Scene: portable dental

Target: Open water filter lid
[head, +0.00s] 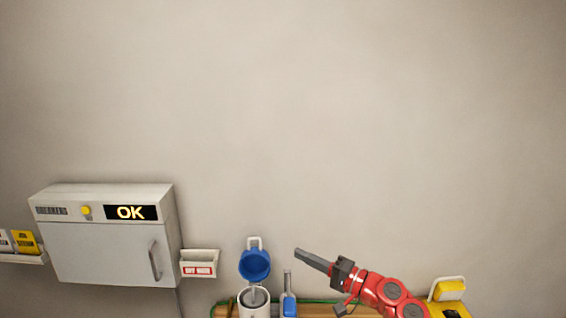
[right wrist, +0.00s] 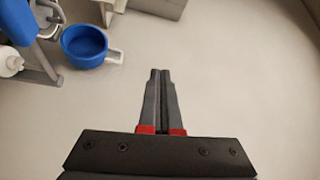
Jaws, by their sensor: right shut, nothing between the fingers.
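The water filter (head: 254,303) is a whitish cylinder at the bottom of the head view, cut off by the lower edge. Its blue lid (head: 255,265) stands raised above the body, with the hollow blue inside facing me and a white handle (head: 254,242) on top. A grey upright part shows in the opening below the lid. In the right wrist view the lid (right wrist: 85,46) is at upper left, its white handle pointing right. My right gripper (head: 299,254) is shut and empty, to the right of the lid and apart from it. My left gripper is not in view.
A white cabinet (head: 105,249) with an OK display hangs at left, beside a small white wall holder (head: 200,264). A blue and grey item (head: 289,302) stands right of the filter. A yellow item (head: 448,291) is at lower right. The wall above is bare.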

